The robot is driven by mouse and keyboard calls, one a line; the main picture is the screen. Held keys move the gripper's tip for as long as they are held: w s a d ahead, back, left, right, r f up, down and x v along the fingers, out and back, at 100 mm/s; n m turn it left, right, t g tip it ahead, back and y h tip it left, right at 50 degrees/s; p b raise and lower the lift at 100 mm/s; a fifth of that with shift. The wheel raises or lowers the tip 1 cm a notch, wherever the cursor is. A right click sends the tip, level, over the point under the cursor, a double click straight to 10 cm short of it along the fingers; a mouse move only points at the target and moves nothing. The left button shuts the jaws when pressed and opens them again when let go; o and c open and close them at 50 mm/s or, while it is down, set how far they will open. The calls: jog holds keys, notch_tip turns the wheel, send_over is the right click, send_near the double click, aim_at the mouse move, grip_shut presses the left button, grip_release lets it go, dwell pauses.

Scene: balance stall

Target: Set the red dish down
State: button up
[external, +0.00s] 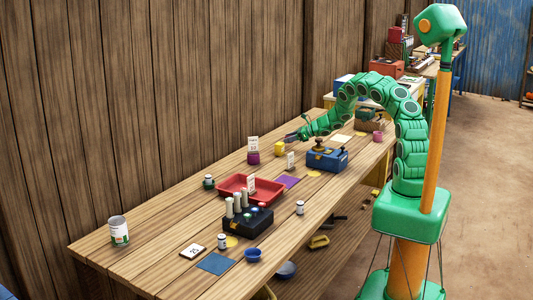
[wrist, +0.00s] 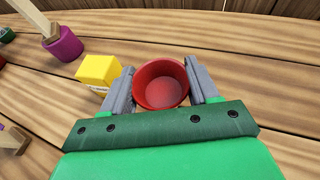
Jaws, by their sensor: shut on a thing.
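The red dish (wrist: 160,84) is a small round cup, seen from above in the wrist view. It sits between the two grey fingers of my gripper (wrist: 161,88), which is shut on it. The dish looks upright and its inside looks empty. In the external view my gripper (external: 293,136) is low over the far side of the wooden table (external: 160,240); the dish is not clearly seen there. I cannot tell whether the dish touches the table.
A yellow block (wrist: 99,72) stands close by my left finger in the wrist view. A purple cup (wrist: 63,43) with a card is farther left. A blue box (external: 327,159) and a red tray (external: 232,187) stand on the table. Bare planks lie beyond the dish.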

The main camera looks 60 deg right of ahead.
aim_at(289, 149)
jog(key=shift+w+d+f, duration=0.15)
jog(key=shift+w+f, duration=0.25)
jog(key=shift+f, duration=1.6)
jog(key=shift+f, duration=0.15)
jog(key=o, duration=1.1)
jog(key=shift+r, duration=0.2)
jog(key=v, duration=1.2)
